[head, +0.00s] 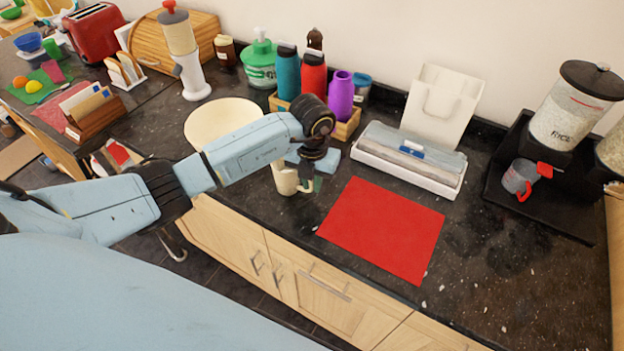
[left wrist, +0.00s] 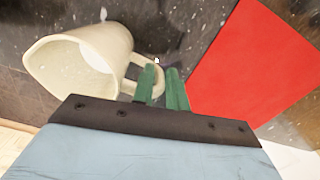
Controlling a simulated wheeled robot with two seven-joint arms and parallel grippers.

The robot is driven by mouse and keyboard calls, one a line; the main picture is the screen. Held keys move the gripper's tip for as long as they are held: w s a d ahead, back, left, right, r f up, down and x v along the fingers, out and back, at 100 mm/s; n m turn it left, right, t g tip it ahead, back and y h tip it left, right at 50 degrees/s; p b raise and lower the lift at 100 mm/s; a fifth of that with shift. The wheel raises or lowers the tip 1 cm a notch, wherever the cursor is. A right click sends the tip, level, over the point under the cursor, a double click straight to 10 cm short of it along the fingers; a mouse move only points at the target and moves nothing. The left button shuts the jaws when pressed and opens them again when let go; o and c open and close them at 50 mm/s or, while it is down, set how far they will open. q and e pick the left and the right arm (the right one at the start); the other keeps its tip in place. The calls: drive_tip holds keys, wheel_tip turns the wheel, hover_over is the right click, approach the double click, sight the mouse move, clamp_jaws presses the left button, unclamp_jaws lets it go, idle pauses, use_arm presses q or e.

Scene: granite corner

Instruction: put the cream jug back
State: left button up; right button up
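The cream jug (head: 285,181) is near the counter's front edge, left of the red mat, and looks upright. My arm and gripper hide part of it in the head view. My left gripper (head: 312,180) is at its handle, on the jug's right side. In the left wrist view the jug (left wrist: 75,65) lies left of the green fingers (left wrist: 163,80). The handle passes between the two fingers, which look closed on it. I cannot tell whether the jug's base touches the counter. My right gripper is not in view.
The red mat (head: 383,229) lies just right of the jug. A round cream plate (head: 222,117) is behind my left arm. A dispenser stand (head: 545,205) is at right. Bare counter lies between mat and stand.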

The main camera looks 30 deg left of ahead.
use_arm(q)
drive_tip(key=o, duration=0.3)
drive_tip(key=shift+r, duration=0.1)
wheel_tip(320, 180, up, 12)
drive_tip(key=shift+r+b, duration=0.1)
drive_tip(key=shift+b, duration=0.4)
